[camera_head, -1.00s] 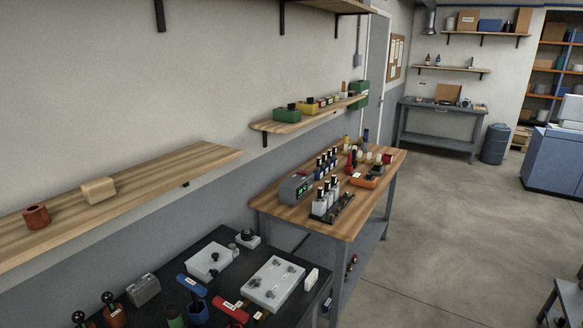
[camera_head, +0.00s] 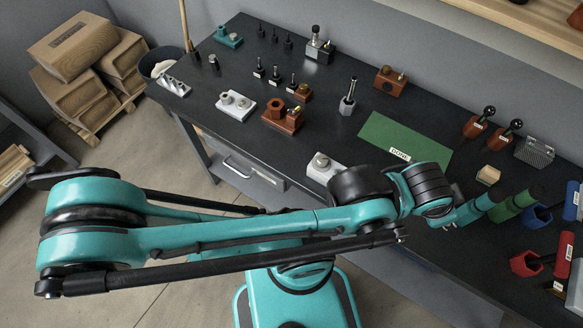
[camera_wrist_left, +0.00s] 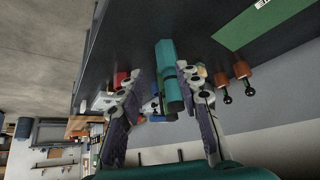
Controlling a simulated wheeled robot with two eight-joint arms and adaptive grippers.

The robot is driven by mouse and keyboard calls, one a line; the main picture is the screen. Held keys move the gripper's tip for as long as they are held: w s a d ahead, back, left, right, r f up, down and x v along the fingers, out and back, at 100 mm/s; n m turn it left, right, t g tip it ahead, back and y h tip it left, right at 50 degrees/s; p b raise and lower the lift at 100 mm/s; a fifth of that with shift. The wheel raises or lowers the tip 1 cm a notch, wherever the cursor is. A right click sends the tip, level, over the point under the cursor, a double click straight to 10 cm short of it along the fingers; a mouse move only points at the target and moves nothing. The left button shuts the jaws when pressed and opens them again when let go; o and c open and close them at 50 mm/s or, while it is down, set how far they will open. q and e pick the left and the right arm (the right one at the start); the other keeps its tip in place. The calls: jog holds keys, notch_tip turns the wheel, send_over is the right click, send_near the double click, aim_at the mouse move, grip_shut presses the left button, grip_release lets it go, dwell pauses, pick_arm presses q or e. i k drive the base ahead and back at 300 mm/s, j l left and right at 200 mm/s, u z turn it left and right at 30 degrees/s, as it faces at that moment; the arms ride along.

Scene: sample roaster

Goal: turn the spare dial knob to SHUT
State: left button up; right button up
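I cannot make out SHUT lettering or tell which knob is the spare dial. In the head view a white block with a round grey knob (camera_head: 321,161) sits at the bench's front edge, partly behind my left arm. A white plate with two round knobs (camera_head: 237,103) lies further back. My left arm crosses the head view, and its gripper is hard to make out there. In the left wrist view my left gripper (camera_wrist_left: 167,78) is open, its two fingers apart. A teal cylinder (camera_wrist_left: 165,52) shows between them with gaps at both sides. My right gripper is not in view.
The dark bench (camera_head: 340,62) holds a green DONE mat (camera_head: 405,137), a brown block with posts (camera_head: 283,118) and several small tools. Green, blue and red handles and holders crowd the right end. Boxes (camera_head: 75,48) are stacked on the floor at left.

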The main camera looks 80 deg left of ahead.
aim_at(322, 159)
jog(key=j+u, duration=0.1)
jog(key=u, duration=0.4)
jog(key=j+u, duration=0.1)
jog(key=u, duration=0.4)
jog(key=j+u, duration=0.1)
jog(key=u, duration=0.35)
jog(key=j+u, duration=0.15)
jog(key=u, duration=0.35)
jog(key=k+j+z, duration=0.1)
jog(key=z, duration=0.25)
jog(key=k+j+z, duration=0.1)
jog(key=j+z, duration=0.25)
jog(key=k+j+z, duration=0.1)
jog(key=z, duration=0.2)
